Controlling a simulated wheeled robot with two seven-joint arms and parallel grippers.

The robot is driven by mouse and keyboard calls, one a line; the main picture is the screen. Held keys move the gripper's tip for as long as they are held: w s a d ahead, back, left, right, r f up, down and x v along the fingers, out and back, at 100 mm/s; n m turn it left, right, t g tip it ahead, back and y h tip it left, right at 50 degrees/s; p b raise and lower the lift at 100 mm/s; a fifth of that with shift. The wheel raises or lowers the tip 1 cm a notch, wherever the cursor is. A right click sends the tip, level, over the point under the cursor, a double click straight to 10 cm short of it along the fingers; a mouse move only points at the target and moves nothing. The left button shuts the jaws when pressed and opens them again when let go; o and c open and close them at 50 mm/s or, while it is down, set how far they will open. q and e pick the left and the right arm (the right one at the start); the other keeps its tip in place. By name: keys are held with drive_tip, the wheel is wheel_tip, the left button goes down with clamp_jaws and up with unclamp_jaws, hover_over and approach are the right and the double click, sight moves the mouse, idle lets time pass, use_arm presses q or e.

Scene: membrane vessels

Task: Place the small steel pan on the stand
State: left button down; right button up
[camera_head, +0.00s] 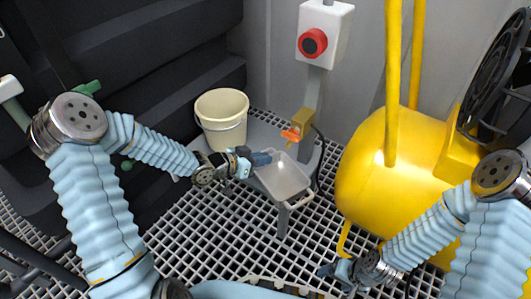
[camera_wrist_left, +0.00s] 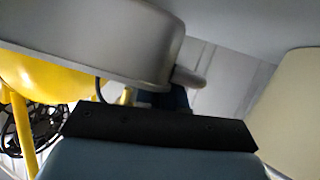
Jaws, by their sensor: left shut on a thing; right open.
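The small steel pan (camera_head: 283,176) is a grey rectangular pan with looped end handles. It appears upright over the front right part of the grey stand (camera_head: 262,130), with a stand leg (camera_head: 283,222) showing below. I cannot tell whether the pan touches the stand. My left gripper (camera_head: 262,158) is shut at the pan's upper left end, where it hides the handle. In the left wrist view the pan's side (camera_wrist_left: 110,45) and a handle stub (camera_wrist_left: 188,77) show close up. My right gripper (camera_head: 334,271) is open and empty, low over the grating, apart from the pan.
A cream bucket (camera_head: 222,118) stands on the stand, left of the pan. A large yellow tank (camera_head: 375,165) stands at right. The floor is white grating (camera_head: 215,232).

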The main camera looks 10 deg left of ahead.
use_arm(q)
drive_tip(key=w, duration=0.6)
drive_tip(key=shift+w+a, duration=0.1)
drive_tip(key=shift+a, duration=0.2)
wheel_tip(320, 180, down, 4)
drive_tip(key=shift+r+b, duration=0.15)
drive_tip(key=shift+b, duration=0.6)
drive_tip(key=shift+r, duration=0.1)
drive_tip(key=c, duration=1.2)
unclamp_jaws()
drive_tip(key=shift+c, duration=0.2)
drive_tip(key=p+v, duration=0.3)
drive_tip(key=v, duration=0.8)
drive_tip(key=shift+a+r, duration=0.15)
drive_tip(key=shift+s+a+p, duration=0.25)
drive_tip(key=shift+s+p, duration=0.05)
drive_tip(key=shift+s, duration=0.05)
